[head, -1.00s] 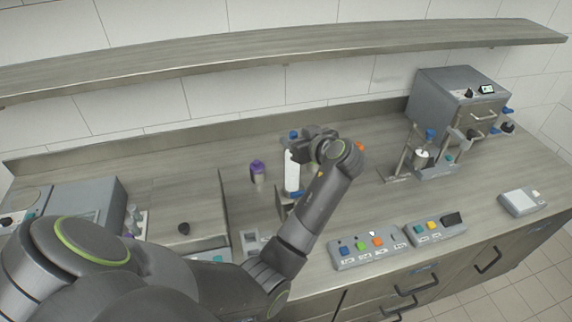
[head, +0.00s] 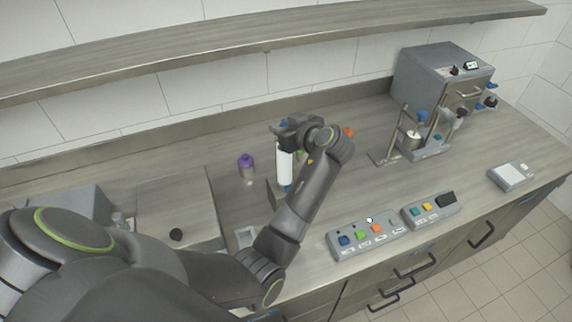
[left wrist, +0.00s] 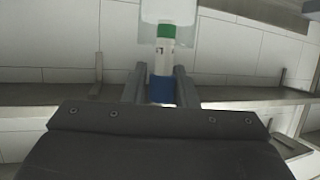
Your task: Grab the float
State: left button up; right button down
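In the left wrist view, the two fingers (left wrist: 162,84) stand on either side of a banded piece with a blue end (left wrist: 162,89), a white marked middle and a green band. A narrow gap shows beside the blue end, so the fingers look open around or just short of it. A pale translucent body (left wrist: 168,12) is above the green band. I cannot tell for sure which part is the float. My right gripper is out of view.
A purple-capped bottle (head: 246,170) stands left of the cylinder. Button panels (head: 366,236) (head: 431,210) lie at the front. A grey machine (head: 440,80), a stand with a cup (head: 412,138) and a scale (head: 512,176) are at the right. A long shelf (head: 260,45) runs above.

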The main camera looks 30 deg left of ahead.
pick_arm(q)
jog(key=shift+a, duration=0.1)
jog(key=shift+c, duration=1.1)
jog(key=shift+w+a+f, duration=0.1)
jog(key=shift+a+f, duration=0.05)
jog(key=shift+a, duration=0.05)
jog(key=shift+c, duration=1.2)
jog(key=shift+a, duration=0.2)
grip_shut()
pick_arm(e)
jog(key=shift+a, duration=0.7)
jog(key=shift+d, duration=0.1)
